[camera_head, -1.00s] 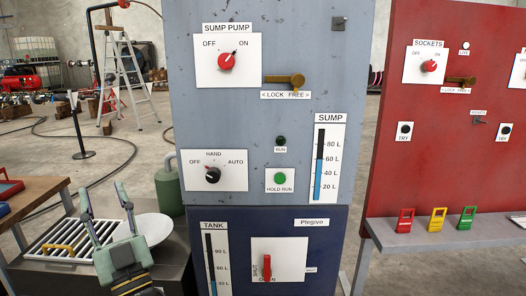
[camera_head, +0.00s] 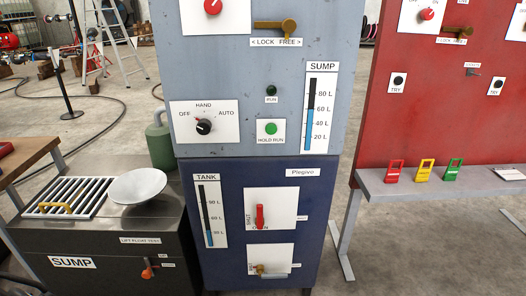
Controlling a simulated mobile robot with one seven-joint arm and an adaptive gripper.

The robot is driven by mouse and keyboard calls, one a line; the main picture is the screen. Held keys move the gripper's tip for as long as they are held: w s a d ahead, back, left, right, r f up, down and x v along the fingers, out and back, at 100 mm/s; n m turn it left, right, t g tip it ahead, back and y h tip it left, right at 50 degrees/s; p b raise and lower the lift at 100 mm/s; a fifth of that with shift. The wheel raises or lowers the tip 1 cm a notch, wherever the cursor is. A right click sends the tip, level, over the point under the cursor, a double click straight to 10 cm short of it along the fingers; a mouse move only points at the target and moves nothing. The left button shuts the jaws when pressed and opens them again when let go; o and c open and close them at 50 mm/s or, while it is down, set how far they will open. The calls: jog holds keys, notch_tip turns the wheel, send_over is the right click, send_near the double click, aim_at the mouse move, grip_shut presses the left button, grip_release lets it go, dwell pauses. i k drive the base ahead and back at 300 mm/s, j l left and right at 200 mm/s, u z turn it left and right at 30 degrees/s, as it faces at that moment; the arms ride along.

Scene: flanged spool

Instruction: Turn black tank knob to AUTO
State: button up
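The black knob (camera_head: 204,126) sits on a white plate (camera_head: 180,134) on the grey upper panel, marked OFF at left, HAND at top and AUTO at right. Its pointer mark leans to the upper left, toward OFF. The plate is just above the blue lower panel, where the TANK gauge (camera_head: 210,212) shows a low blue level. My gripper is out of view now, and nothing covers the knob.
A green HOLD RUN button (camera_head: 270,128), a SUMP gauge (camera_head: 321,112) and a brass lock lever (camera_head: 276,26) share the grey panel. Below are a red handle (camera_head: 260,216) and a brass tap (camera_head: 261,269).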

aim_at(204, 126)
jog(key=i+l+u, duration=0.1)
jog(key=u, duration=0.3)
jog(key=l+u, duration=0.35)
jog(key=i+l+u, duration=0.1)
jog(key=l+u, duration=0.15)
jog(key=u, duration=0.15)
